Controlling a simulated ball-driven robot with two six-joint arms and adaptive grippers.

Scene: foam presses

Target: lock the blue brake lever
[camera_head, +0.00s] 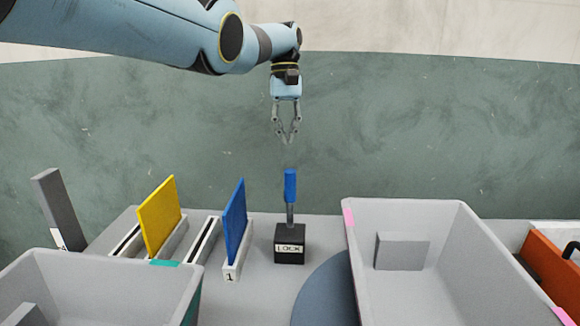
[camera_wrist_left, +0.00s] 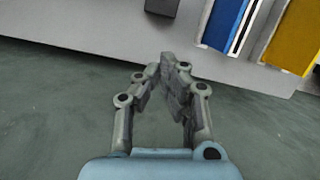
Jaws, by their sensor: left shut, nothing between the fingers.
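The brake lever (camera_head: 290,187) has a blue handle on a grey stem and stands upright on a black base (camera_head: 289,250) marked LOCK, on the grey table. My left gripper (camera_head: 288,138) is shut and empty, pointing down beyond the lever and above its handle, apart from it. In the left wrist view my left gripper (camera_wrist_left: 176,68) shows its fingertips together over the floor by the table edge. A small part of the dark base (camera_wrist_left: 162,6) shows at the top of that view; the blue handle does not show there. My right gripper is in neither view.
A blue panel (camera_head: 235,222) and a yellow panel (camera_head: 160,216) stand in slots left of the lever. A grey bin (camera_head: 405,207) is close on the right, another bin (camera_head: 100,262) at front left. A dark round disc (camera_head: 325,295) lies in front. Open floor lies beyond the table.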

